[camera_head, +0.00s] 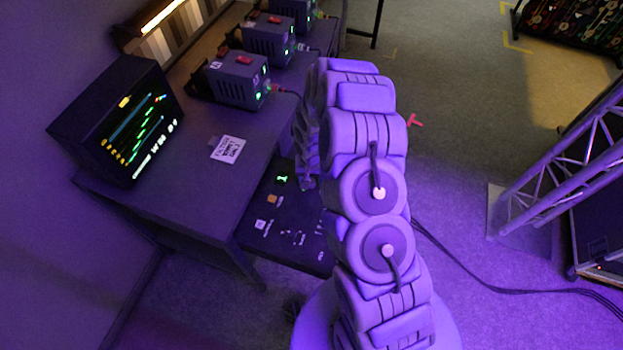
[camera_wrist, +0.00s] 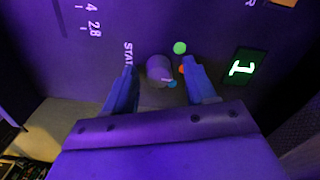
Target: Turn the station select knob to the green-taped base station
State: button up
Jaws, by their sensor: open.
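The station select knob (camera_wrist: 158,67) is a round purple-lit cap on the dark panel, seen in the wrist view. Around its right side are a green mark (camera_wrist: 180,47), an orange mark (camera_wrist: 182,69) and a blue mark (camera_wrist: 172,84). No pointer on the knob can be made out. My gripper (camera_wrist: 157,70) is open, with one finger on each side of the knob in the picture; contact cannot be told. A lit display (camera_wrist: 242,68) right of the knob reads 1, and it also shows in the head view (camera_head: 282,179). My arm hides the knob and gripper there.
The panel (camera_head: 268,238) adjoins the desk (camera_head: 190,190), which bears a monitor (camera_head: 118,120), a paper card (camera_head: 228,149) and several boxy units (camera_head: 238,80). A truss (camera_head: 560,160) stands at the right, with a cable (camera_head: 490,285) on the floor. Carpet between is mostly open.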

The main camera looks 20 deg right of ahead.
grip_shut()
dwell(0.3)
jog(key=shift+p, duration=0.3)
jog(key=n+p, duration=0.2)
jog(key=n, duration=0.2)
jog(key=shift+r+n+p, duration=0.1)
jog(key=shift+n+p, duration=0.8)
jog(key=shift+n, duration=2.1)
grip_release()
